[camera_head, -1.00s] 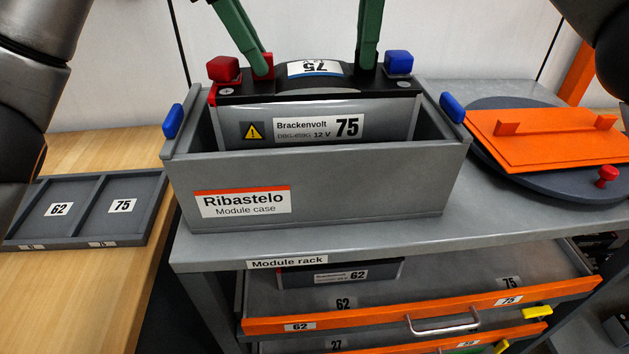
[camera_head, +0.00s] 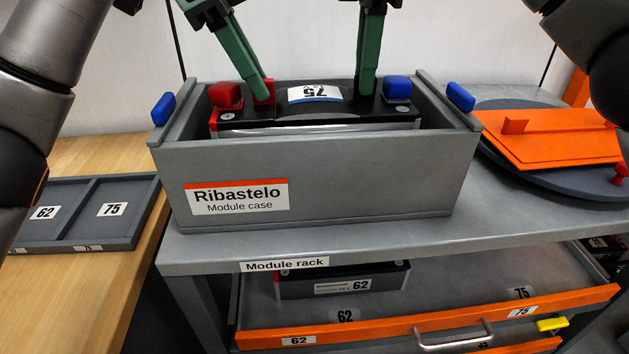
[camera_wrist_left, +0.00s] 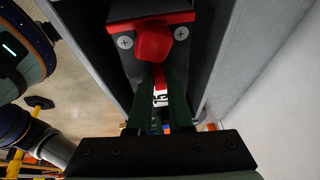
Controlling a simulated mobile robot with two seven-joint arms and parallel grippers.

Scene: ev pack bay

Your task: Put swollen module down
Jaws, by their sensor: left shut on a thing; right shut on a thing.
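The swollen module (camera_head: 345,108), number 75, has a black bulged top with a red and a blue terminal cap. It sits mostly down inside the grey Ribastelo module case (camera_head: 380,180); its lower part is hidden by the front wall. Whether it touches the case floor cannot be seen. My left gripper (camera_head: 263,92) is shut on the red lug at the module's left end. My right gripper (camera_head: 366,90) is shut at the right side of the bulge, its grip partly hidden. In the left wrist view the module (camera_wrist_left: 152,12) lies between the case walls, below the left fingers (camera_wrist_left: 160,85).
The case stands on the module rack (camera_head: 330,240). An open orange-fronted drawer (camera_head: 390,328) below holds module 62 (camera_head: 345,283). An orange lid (camera_head: 560,145) lies on a dark round plate at right. A grey tray (camera_head: 85,225) lies on the wooden bench at left.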

